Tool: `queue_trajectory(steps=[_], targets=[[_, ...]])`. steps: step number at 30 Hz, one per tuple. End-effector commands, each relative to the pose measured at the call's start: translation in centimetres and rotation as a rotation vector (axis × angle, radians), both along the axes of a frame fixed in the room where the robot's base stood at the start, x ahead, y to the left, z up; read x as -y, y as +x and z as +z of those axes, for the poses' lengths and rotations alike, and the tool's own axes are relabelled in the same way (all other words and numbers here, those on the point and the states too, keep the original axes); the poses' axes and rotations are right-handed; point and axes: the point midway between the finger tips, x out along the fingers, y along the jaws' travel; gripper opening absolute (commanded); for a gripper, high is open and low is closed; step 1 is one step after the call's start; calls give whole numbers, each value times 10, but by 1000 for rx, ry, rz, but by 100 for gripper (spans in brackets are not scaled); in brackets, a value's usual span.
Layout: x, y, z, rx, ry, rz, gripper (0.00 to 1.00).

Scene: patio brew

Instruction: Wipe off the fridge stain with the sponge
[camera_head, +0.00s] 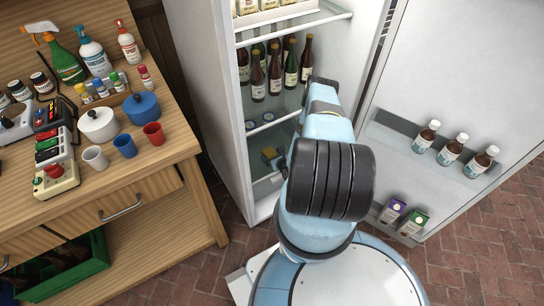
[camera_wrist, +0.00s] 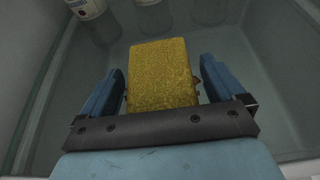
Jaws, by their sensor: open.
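The yellow sponge (camera_wrist: 162,75) fills the space between my gripper's (camera_wrist: 160,66) two blue fingers in the wrist view. The fingers are open, with a narrow gap beside the sponge on each side. In the head view the sponge shows as a small yellow patch (camera_head: 269,153) inside the lower part of the open fridge (camera_head: 210,85), with my gripper around it and my arm covering part of the interior. I cannot make out a stain in either view.
The open fridge door (camera_head: 400,150) stands right of my arm, with brown bottles (camera_head: 450,152) and cartons (camera_head: 391,211) on its racks. Dark bottles (camera_head: 276,72) stand on a fridge shelf above my gripper. A wooden workbench (camera_head: 120,175) holding pots, cups and spray bottles stands left.

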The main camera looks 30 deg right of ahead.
Motion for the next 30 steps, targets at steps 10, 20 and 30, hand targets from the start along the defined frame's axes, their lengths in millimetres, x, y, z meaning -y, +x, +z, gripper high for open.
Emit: queue_trajectory(steps=[10, 20, 30], targets=[[1, 0, 1, 0, 0, -1, 96], [1, 0, 8, 0, -1, -2, 96], [1, 0, 9, 0, -1, -2, 93]])
